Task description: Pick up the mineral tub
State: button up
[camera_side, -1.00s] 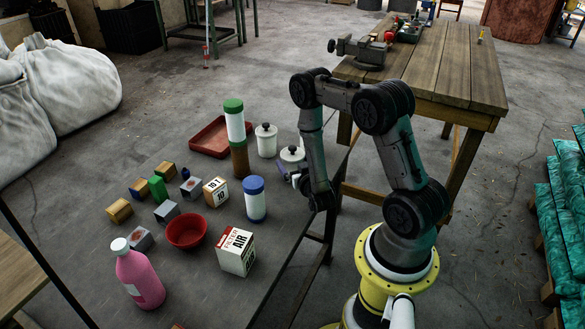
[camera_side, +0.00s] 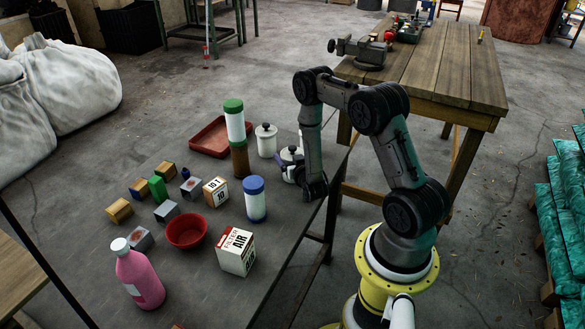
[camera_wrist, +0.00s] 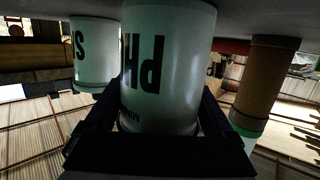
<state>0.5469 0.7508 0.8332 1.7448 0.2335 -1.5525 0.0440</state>
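Two white tubs with knobbed lids stand at the table's far right. The nearer tub (camera_side: 289,174) is partly hidden by my gripper. In the wrist view, which is upside down, this tub (camera_wrist: 165,65) shows large "PH" lettering and smaller, unclear text; I take it for the mineral tub. My gripper (camera_wrist: 162,110) has a finger on each side of it, and firm contact does not show. In the side view my gripper (camera_side: 294,165) is low at the tub. The other tub (camera_side: 266,143) stands behind; it shows an "S" in the wrist view (camera_wrist: 95,55).
A brown jar (camera_side: 240,160) carries a white green-lidded container (camera_side: 234,124) close left of the tubs. A red tray (camera_side: 210,138) lies behind, a blue-lidded jar (camera_side: 255,203) in front. Boxes, a red bowl (camera_side: 186,232) and a pink bottle (camera_side: 138,275) stand farther left.

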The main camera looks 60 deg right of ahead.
jog(key=c, duration=0.7)
jog(key=shift+r, duration=0.1)
grip_shut()
jog(key=shift+r, duration=0.1)
